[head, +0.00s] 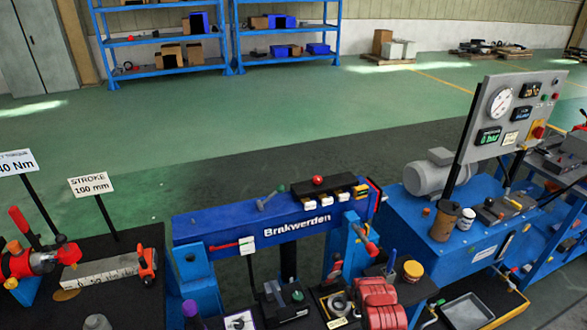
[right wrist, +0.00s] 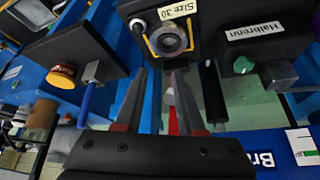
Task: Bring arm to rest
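The blue crane arm labelled "Brnkwerden" (head: 206,226) lies nearly level across the middle of the head view. It carries a red ball knob (head: 318,180), a grey lever (head: 270,197) and a thin red lever (head: 224,246). A red-handled lever (head: 367,243) is at its right end, near a blue post (head: 353,240). In the right wrist view my right gripper (right wrist: 161,73) has its fingers apart. A red lever with a grey tip (right wrist: 172,122) shows in the gap between them; I cannot tell if it touches. My left gripper is not in view.
A gauge panel (head: 507,115) and grey motor (head: 430,172) stand on a blue bench at the right. Signposts, including "STROKE 100 mm" (head: 90,184), stand at the left. A "Size 30" ring (right wrist: 170,38) is close beyond my fingers. Open green floor (head: 200,125) lies behind.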

